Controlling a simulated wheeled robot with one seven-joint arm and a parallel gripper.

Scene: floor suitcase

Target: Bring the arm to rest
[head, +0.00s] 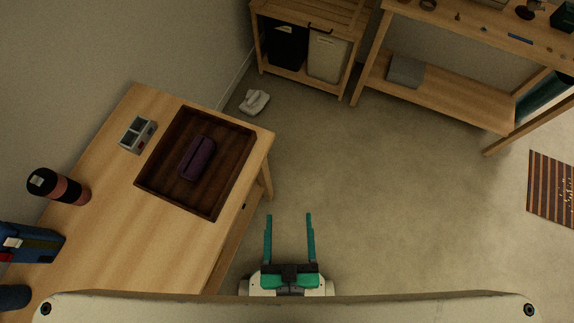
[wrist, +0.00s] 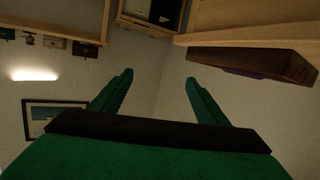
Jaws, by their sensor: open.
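My gripper (head: 289,222) has two teal fingers spread wide apart, with nothing between them. In the head view it is low in the middle, over bare floor, to the right of the wooden table (head: 232,228). In the wrist view, my gripper (wrist: 160,85) also shows its fingers apart and empty. Most of the arm is hidden in the head view behind a pale part of my own body at the bottom.
A dark wooden tray (head: 220,190) with a purple case (head: 197,158) in it sits on the table. A grey box (head: 137,134) and a bottle (head: 58,186) stand beside it. A workbench (head: 440,98) and a shelf unit (head: 313,78) stand at the back. The middle floor is clear.

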